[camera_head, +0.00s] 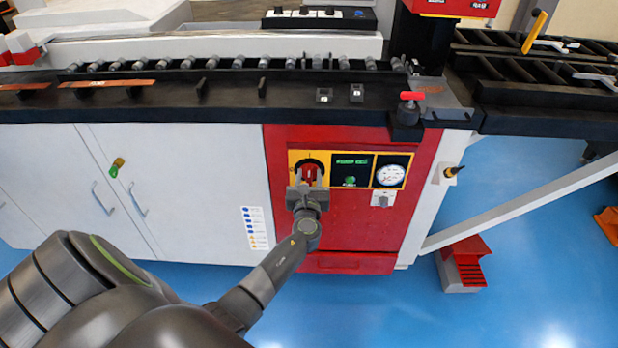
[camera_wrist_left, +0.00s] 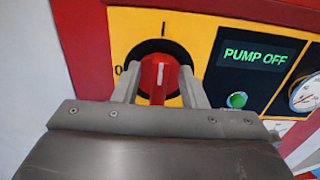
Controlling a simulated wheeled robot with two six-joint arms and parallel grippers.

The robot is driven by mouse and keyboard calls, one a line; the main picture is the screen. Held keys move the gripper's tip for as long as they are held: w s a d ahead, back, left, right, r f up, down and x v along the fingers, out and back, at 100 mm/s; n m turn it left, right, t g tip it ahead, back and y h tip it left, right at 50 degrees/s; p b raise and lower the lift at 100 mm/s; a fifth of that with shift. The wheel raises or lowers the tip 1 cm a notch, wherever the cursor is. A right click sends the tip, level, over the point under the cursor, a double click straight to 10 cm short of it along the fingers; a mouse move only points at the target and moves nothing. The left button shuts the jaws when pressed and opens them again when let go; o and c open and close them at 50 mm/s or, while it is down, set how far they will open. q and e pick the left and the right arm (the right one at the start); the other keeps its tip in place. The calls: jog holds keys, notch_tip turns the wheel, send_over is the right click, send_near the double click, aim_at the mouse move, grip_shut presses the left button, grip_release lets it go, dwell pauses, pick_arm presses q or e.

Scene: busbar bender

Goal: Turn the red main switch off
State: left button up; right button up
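The red main switch (camera_wrist_left: 158,72) sits on a black disc in a yellow plate, with "0" at its left and "I" at its top. Its white mark stands upright, in line with the "I". My left gripper (camera_head: 310,178) is in front of the switch, which also shows in the head view (camera_head: 309,171). In the left wrist view the two fingers (camera_wrist_left: 160,85) lie along both sides of the red knob and appear shut on it. The gripper body hides the lower part of the plate. My right gripper is not in view.
Right of the switch are a display (camera_wrist_left: 255,54) reading "PUMP OFF", a green button (camera_wrist_left: 237,100) and a round gauge (camera_head: 390,175). A black ledge (camera_head: 220,108) juts out above the red panel. A red-handled knob (camera_head: 412,97) stands on it.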

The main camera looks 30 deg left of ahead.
pick_arm(q)
grip_shut()
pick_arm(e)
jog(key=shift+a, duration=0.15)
